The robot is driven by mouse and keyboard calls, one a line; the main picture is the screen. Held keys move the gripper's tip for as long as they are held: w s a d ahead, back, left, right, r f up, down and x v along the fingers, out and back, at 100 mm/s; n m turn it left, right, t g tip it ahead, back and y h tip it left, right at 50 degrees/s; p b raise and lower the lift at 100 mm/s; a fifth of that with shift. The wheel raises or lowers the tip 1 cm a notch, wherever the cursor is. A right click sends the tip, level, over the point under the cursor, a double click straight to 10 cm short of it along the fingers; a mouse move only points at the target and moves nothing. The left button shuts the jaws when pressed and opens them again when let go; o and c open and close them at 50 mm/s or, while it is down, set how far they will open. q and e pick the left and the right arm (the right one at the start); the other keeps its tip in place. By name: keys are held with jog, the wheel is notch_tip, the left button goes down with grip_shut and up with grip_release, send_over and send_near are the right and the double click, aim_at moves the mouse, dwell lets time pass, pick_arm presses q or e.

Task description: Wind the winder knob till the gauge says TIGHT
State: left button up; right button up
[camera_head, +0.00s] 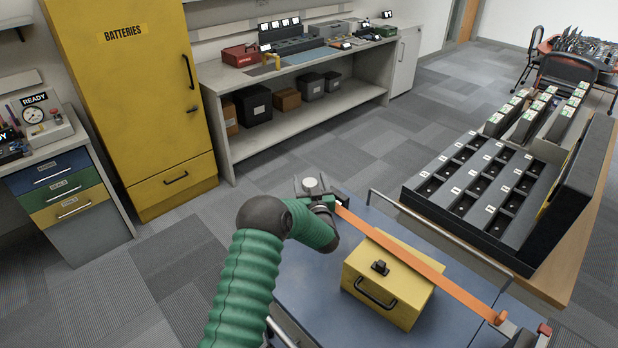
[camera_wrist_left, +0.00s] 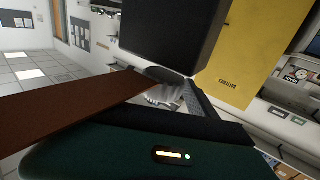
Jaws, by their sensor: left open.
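A yellow box (camera_head: 388,290) with a black handle and a black latch sits on a blue cart top (camera_head: 300,285). An orange strap (camera_head: 420,262) crosses above it; in the left wrist view the strap (camera_wrist_left: 60,115) looks brown. At the strap's far left end is a grey fitting with a pale round top (camera_head: 311,184); I cannot tell if this is the winder knob or gauge. My left gripper (camera_head: 322,203) is beside that fitting, partly hidden by my green-sleeved arm. Its jaws are open around a blurred grey part (camera_wrist_left: 165,95); contact is unclear. No TIGHT reading is legible.
A grey fitting with a red piece (camera_head: 545,329) is at the strap's near right end. A metal rail (camera_head: 440,235) edges the cart. A table with black slotted trays (camera_head: 480,185) stands right. A yellow cabinet (camera_head: 130,90) and workbench (camera_head: 300,70) stand behind, across open floor.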

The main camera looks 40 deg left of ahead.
pick_arm(q)
jog(key=shift+x, duration=0.8)
jog(key=shift+a, duration=0.15)
jog(key=shift+a, duration=0.1)
jog(key=c, duration=1.4)
jog(key=shift+o, duration=0.2)
jog(key=shift+f, duration=0.1)
